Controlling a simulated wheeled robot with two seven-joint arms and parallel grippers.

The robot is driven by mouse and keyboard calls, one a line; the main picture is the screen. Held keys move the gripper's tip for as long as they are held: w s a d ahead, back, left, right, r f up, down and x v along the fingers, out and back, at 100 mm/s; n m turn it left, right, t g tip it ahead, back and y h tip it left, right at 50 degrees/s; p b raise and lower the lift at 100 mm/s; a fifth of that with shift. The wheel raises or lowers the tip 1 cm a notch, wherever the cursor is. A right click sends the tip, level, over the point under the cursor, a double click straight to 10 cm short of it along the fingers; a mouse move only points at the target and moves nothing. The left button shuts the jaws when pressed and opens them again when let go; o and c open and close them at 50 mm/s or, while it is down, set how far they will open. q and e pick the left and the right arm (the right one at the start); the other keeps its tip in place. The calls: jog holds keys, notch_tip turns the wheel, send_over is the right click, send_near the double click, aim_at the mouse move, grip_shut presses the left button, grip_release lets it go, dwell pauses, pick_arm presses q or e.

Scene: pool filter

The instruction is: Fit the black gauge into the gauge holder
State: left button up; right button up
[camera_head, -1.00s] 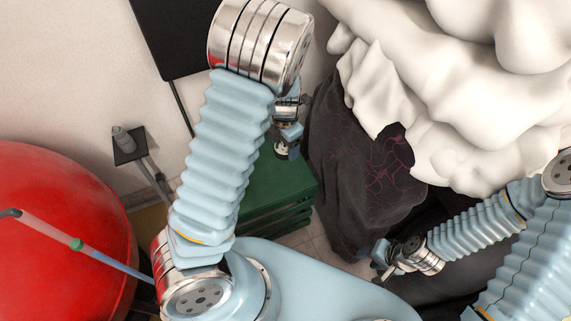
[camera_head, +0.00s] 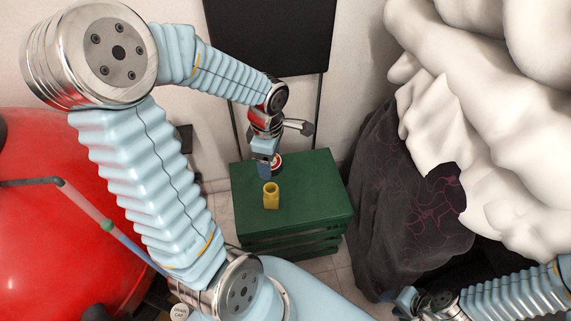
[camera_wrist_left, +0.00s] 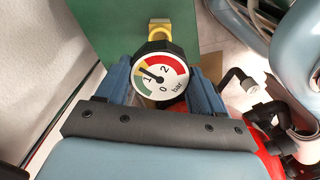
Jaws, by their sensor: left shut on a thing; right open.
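The black gauge (camera_wrist_left: 160,76), with a white dial and red, yellow and green bands, is between the blue fingers of my left gripper (camera_wrist_left: 165,92), which is shut on it. In the head view, my left gripper (camera_head: 269,165) is above the green crate (camera_head: 322,200), with a bit of the gauge's red and white face showing. A yellow fitting (camera_head: 271,197), apparently the gauge holder, stands upright on the crate top, just in front of this gripper. In the wrist view the fitting (camera_wrist_left: 158,32) appears beyond the gauge; contact cannot be told. My right gripper (camera_head: 393,302) is open, far from both.
A large red tank (camera_head: 40,240) is at the left. A dark cloth (camera_head: 405,215) and a bulky white covering (camera_head: 480,110) fill the right side. A black panel (camera_head: 270,35) is on the wall behind. The crate top's right part is clear.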

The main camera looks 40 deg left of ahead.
pick_arm(q)
jog(key=shift+s+a, duration=0.1)
dwell(0.3)
jog(key=shift+b, duration=0.3)
notch_tip(320, 180, down, 4)
jog(key=b, duration=0.4)
jog(key=shift+f, duration=0.25)
jog(key=shift+f+b, duration=0.45)
jog(key=shift+b, duration=0.1)
dwell(0.3)
jog(key=shift+s+a+f+b, duration=0.1)
jog(key=shift+f+b, duration=1)
jog(key=shift+b, duration=0.1)
jog(key=shift+s+f+b, duration=0.1)
jog(key=shift+f+b, duration=0.95)
jog(key=shift+b, duration=0.15)
jog(key=o, duration=1.2)
jog(key=shift+r, duration=0.1)
jog(key=shift+o, duration=0.2)
